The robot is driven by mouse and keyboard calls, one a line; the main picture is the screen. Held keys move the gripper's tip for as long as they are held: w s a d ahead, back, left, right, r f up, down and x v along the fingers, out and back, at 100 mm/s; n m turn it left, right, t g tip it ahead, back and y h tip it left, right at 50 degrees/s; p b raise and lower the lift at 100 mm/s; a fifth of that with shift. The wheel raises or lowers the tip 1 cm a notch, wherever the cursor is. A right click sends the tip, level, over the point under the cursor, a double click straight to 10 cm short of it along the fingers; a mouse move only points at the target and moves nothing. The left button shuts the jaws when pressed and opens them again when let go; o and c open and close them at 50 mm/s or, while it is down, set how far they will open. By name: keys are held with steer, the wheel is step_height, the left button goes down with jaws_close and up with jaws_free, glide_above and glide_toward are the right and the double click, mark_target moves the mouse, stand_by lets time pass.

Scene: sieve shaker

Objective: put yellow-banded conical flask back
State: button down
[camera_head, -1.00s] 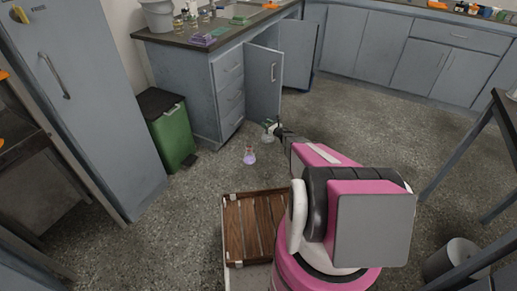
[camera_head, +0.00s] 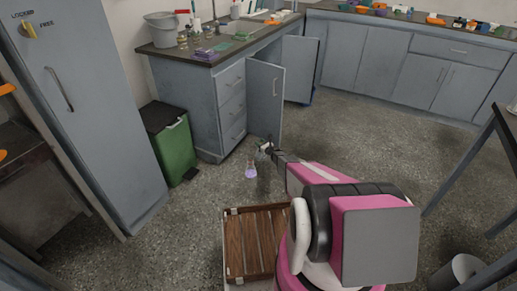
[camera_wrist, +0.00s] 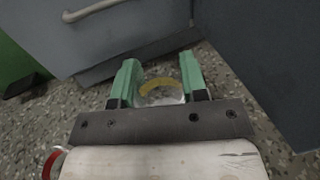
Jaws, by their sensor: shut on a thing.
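My gripper (camera_head: 264,148) is low in front of the open cabinet door in the head view. In the wrist view its two green fingers (camera_wrist: 160,82) are shut on the yellow-banded conical flask (camera_wrist: 157,90), a clear glass with a yellow arc. In the head view the flask is too small to make out clearly, and its height above the floor cannot be told. A second flask with purple liquid (camera_head: 251,171) stands just left of my gripper. A red-ringed glass (camera_wrist: 50,163) shows at the lower left of the wrist view.
Cabinet doors (camera_head: 265,98) stand open under the counter (camera_head: 195,50), close to my gripper. A green bin (camera_head: 172,145) is at left. A wooden-slatted crate (camera_head: 228,245) lies in front. The counter holds a grey bucket (camera_head: 163,30) and small items.

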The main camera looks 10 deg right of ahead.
steer(key=shift+w+a+f, duration=0.2)
steer(key=shift+w+f, duration=0.1)
steer(key=shift+w, duration=0.2)
steer(key=shift+w+a+f, duration=0.15)
steer(key=shift+w+f, duration=0.15)
steer(key=shift+w, duration=0.15)
steer(key=shift+f, duration=2.05)
steer(key=c, duration=0.7)
jaws_free()
steer(key=shift+f, duration=0.1)
steer(key=shift+o, duration=0.2)
